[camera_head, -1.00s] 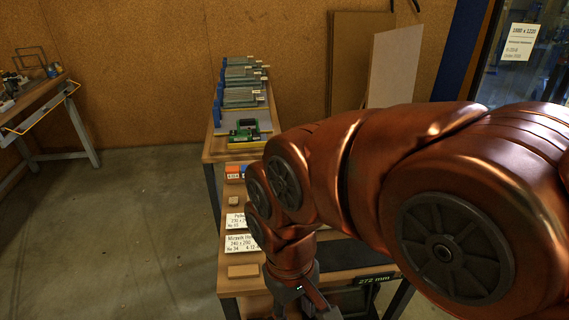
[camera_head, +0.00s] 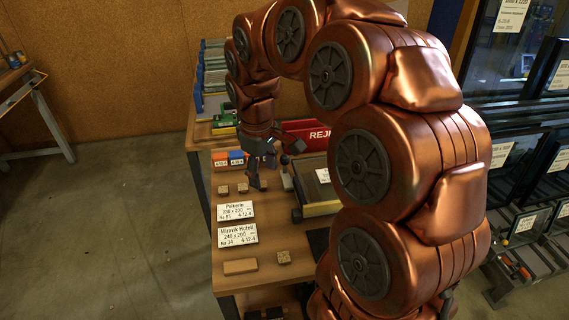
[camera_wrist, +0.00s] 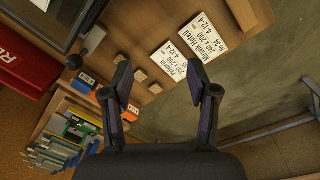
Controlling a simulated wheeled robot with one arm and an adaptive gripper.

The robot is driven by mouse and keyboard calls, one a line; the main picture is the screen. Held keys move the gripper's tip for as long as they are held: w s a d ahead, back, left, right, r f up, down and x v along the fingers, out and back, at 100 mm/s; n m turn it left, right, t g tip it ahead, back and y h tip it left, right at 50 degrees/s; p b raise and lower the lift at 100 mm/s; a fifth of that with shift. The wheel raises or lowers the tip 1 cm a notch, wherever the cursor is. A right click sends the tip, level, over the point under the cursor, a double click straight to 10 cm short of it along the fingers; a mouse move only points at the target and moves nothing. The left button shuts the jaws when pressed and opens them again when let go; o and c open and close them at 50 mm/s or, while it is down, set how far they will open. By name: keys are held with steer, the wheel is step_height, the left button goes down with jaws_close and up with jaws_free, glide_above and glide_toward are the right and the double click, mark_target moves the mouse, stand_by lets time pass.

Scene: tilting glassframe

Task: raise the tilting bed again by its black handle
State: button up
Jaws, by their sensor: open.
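The tilting bed (camera_head: 323,207) is on the right part of the bench, mostly hidden behind my arm; I cannot tell its tilt. A black ball-ended handle (camera_head: 284,160) stands at its left far corner, and this black knob also shows at the left of the wrist view (camera_wrist: 73,62). My gripper (camera_head: 257,180) is open and empty, pointing down over the bench, left of the handle and apart from it. In the wrist view its two fingers (camera_wrist: 163,88) are spread, with the knob well to their left. A dark frame edge (camera_wrist: 90,18) of the bed shows at upper left.
A red box (camera_head: 308,132) stands behind the bed. Orange and blue blocks (camera_head: 228,159), small wooden blocks (camera_head: 284,257) and two white labels (camera_head: 237,234) lie on the bench's left side. Racks of glass frames (camera_head: 520,160) stand at right. The floor at left is clear.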

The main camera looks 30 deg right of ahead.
steer(key=n+h+b, duration=0.1)
steer(key=n+b, duration=0.1)
glide_above(284, 156)
steer(key=a, duration=0.1)
steer(key=shift+t, duration=0.4)
steer(key=f, duration=0.4)
steer(key=shift+s+f, duration=0.15)
steer(key=shift+s, duration=0.25)
steer(key=shift+w+d+f+p, duration=0.15)
steer(key=shift+d+f+p, duration=0.05)
steer(key=shift+f, duration=1.1)
steer(key=shift+w+d+f+p, duration=0.15)
steer(key=shift+d+f, duration=0.1)
steer(key=shift+f, duration=1)
steer(key=shift+w+d+f+p, duration=0.1)
steer(key=shift+d+f+p, duration=0.1)
steer(key=shift+f, duration=1.1)
jaws_close()
